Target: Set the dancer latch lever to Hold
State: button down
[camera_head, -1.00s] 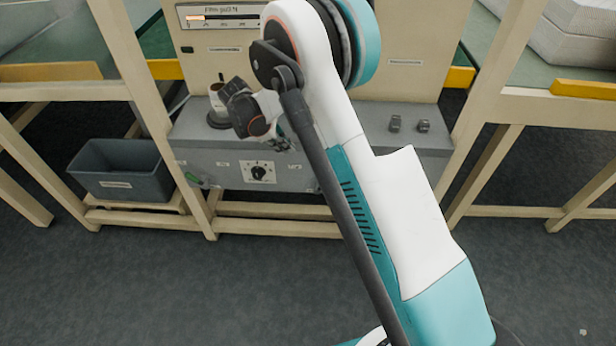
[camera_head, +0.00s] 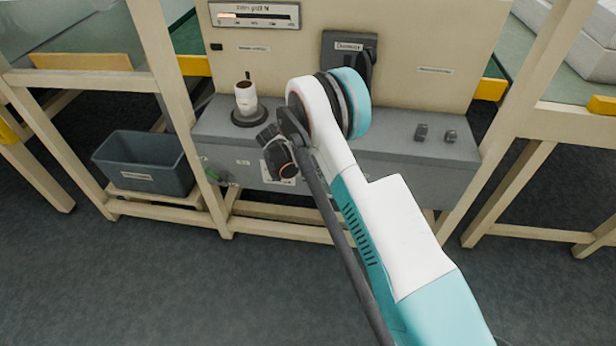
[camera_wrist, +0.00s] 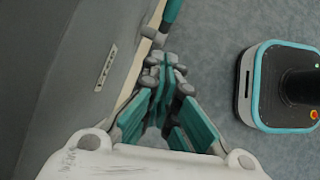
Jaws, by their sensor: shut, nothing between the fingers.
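A dark plate (camera_head: 341,44) with a small white label, whose text is too small to read surely, is fixed to the cream upright panel in the head view. A dark lever (camera_head: 367,66) stands at its right edge, probably the dancer latch lever. My arm's upper joint covers the area just below it, and no Hold mark is readable. My gripper (camera_wrist: 166,62) is shut and empty in the wrist view, beside the grey cabinet front. In the head view my wrist is low before the cabinet, well below and left of the lever; the fingertips cannot be made out.
A gauge (camera_head: 255,15) is above. A grey bin (camera_head: 145,165) stands left. Cream frame posts flank the cabinet; floor in front is open.

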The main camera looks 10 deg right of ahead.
jog(key=d, duration=0.1)
jog(key=d+f+b, duration=0.1)
jog(key=d, duration=0.1)
jog(key=d+f, duration=0.1)
jog(key=shift+s+d+b, duration=0.25)
jog(key=shift+d+b, duration=0.1)
jog(key=shift+b, duration=0.05)
